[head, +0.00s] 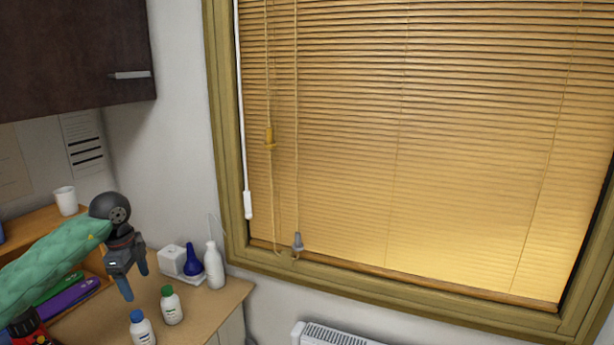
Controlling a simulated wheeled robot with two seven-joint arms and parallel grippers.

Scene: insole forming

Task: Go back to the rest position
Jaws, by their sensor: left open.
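My left gripper (131,276) comes in from the left on my arm, which has a green quilted sleeve. It hangs over the wooden desk (215,309) with its blue-tipped fingers pointing down. The fingers are apart with nothing between them. A white bottle with a green cap (171,308) stands just right of and below the fingertips in the picture. A white bottle with a blue cap (141,329) stands nearer the front. My right gripper is not in view.
A white bottle (214,266), a dark blue bottle (193,261) and a white box (172,260) stand at the desk's back. A white cup (66,200) sits on a wooden shelf. A dark cabinet (70,55) hangs above. A blinded window (420,150) and radiator (335,334) are right.

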